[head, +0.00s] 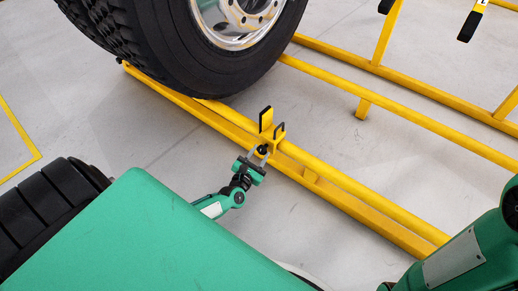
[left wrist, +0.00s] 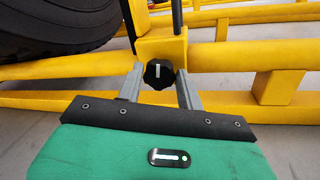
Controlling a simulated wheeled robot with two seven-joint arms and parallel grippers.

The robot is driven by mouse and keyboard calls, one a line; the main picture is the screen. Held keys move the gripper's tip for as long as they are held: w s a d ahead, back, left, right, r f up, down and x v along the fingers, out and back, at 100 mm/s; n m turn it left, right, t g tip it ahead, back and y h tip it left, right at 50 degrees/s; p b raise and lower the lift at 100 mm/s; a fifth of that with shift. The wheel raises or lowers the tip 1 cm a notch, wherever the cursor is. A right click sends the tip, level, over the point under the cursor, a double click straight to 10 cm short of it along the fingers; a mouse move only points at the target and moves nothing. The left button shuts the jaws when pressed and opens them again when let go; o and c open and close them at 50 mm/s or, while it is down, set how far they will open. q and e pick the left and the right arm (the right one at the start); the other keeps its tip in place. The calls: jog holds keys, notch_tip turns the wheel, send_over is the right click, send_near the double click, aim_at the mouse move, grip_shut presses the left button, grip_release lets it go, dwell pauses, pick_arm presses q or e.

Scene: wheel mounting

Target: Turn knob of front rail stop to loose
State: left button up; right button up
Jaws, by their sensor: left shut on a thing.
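The front rail stop (head: 276,145) is a yellow block with upright black-faced plates on the yellow rail. It also shows in the left wrist view (left wrist: 163,47). Its black knob (left wrist: 158,74) faces my left gripper and bears a white mark that stands nearly vertical in the left wrist view. My left gripper (head: 260,156) is shut on the knob, with one grey finger on each side of it in the left wrist view (left wrist: 160,87). My right gripper is out of view.
A large black tyre with a silver rim (head: 228,20) rests on the yellow rails (head: 345,187), up and left of the stop. More yellow rails and posts (head: 384,35) stand behind. The grey floor (head: 330,130) between the rails is clear.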

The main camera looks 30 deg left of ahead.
pick_arm(q)
jog(key=shift+n, duration=0.8)
jog(key=o, duration=1)
jog(key=shift+s, duration=0.1)
